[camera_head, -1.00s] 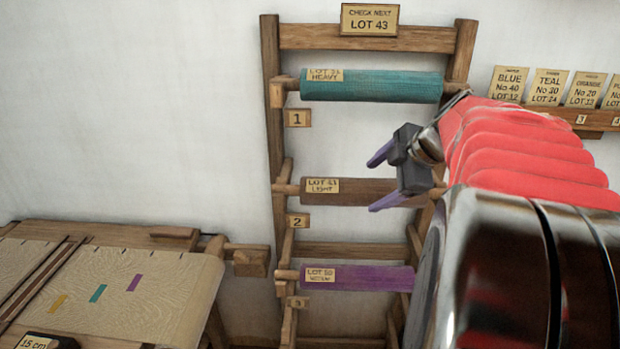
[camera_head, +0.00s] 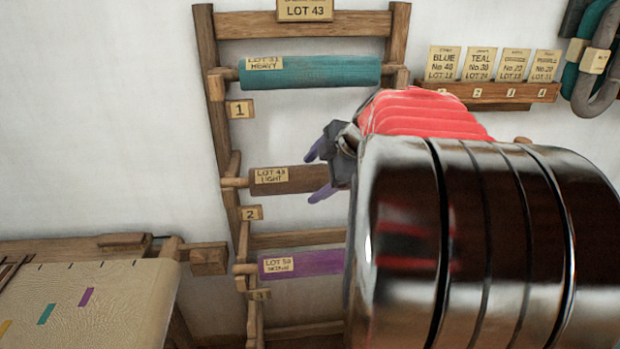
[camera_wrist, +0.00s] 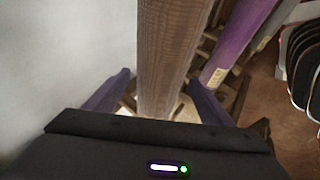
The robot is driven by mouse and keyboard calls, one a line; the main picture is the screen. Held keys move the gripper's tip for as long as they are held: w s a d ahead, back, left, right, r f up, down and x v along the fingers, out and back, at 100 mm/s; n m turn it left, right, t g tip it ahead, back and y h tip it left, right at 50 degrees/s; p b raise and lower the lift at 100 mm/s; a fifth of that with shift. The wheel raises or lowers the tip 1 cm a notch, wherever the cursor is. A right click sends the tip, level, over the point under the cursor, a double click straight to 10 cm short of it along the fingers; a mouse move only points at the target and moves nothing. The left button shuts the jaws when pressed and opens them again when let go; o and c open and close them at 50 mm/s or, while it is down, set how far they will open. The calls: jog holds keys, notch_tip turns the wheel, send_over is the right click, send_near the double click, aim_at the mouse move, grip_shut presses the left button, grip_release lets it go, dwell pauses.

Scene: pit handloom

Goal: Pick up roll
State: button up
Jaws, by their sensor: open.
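The brown roll (camera_head: 298,179) labelled LOT 43 LIGHT lies level on the middle pegs of a wooden rack, by the tag marked 2. My gripper (camera_head: 313,173) is open at the roll's right part, one purple finger above it and one lower in the picture. In the wrist view the brown roll (camera_wrist: 172,50) runs between the two open fingers of my gripper (camera_wrist: 158,88), with gaps on both sides. I see no contact. The roll's right end is hidden behind my arm. A sign (camera_head: 305,10) on top of the rack reads LOT 43.
A teal roll (camera_head: 310,72) lies above and a purple roll (camera_head: 312,263) below on the same rack (camera_head: 215,110). A loom (camera_head: 110,290) with cloth stands at lower left. A card shelf (camera_head: 490,93) and hanging yarn (camera_head: 597,75) are at right. Bare wall is at left.

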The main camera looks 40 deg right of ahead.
aim_at(315, 169)
jog(key=shift+c, duration=0.6)
jog(key=c, duration=1.6)
jog(key=shift+o, duration=0.2)
jog(key=shift+r, duration=0.15)
notch_tip(315, 169, up, 10)
jog(key=shift+f, duration=0.1)
